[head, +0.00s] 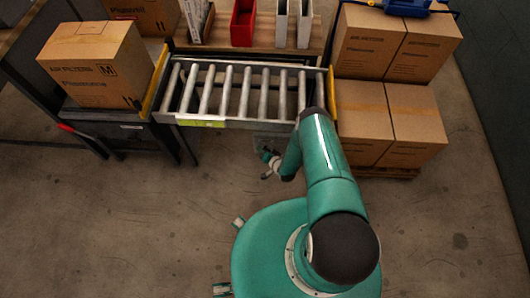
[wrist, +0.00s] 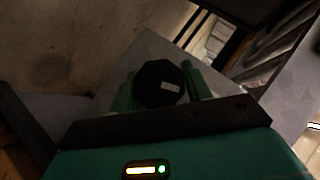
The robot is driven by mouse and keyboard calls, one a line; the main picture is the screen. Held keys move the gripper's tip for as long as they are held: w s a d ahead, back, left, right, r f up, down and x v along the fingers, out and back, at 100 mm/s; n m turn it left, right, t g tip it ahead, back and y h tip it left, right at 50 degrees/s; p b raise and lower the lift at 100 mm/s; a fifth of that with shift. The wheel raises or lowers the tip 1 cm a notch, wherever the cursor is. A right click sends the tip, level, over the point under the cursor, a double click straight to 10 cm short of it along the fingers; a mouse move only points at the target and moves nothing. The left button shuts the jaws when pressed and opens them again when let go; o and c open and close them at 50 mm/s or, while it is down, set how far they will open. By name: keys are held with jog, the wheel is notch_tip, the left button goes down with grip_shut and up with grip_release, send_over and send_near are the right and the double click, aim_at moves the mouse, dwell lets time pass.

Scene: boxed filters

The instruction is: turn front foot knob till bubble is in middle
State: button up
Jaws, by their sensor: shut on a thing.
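A yellow-green strip (head: 201,123), which looks like the level, is on the front rail at the left. Its bubble is too small to tell.
Boxes on a dark stand (head: 125,115) are at the left. Stacked cartons (head: 415,125) on a pallet are close to the right of my arm. A shelf (head: 265,48) with a red bin (head: 243,22) and white holders is behind the rollers. The floor (head: 130,220) at front left is clear.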

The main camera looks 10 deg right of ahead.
jog(key=n+g+h, duration=0.1)
jog(key=n+h, duration=0.1)
jog(key=h, duration=0.1)
jog(key=shift+a+g, duration=0.1)
jog(key=shift+g, duration=0.2)
jog(key=n+g+h, duration=0.1)
jog(key=h, duration=0.1)
jog(key=shift+n+h, duration=0.4)
jog(key=n+h, duration=0.1)
jog(key=h, duration=0.1)
jog(key=shift+g+h, duration=0.4)
jog(key=shift+n+h, duration=1)
jog(key=shift+h, duration=0.5)
jog(key=o, duration=1)
jog(key=shift+d, duration=0.2)
jog(key=shift+c, duration=0.2)
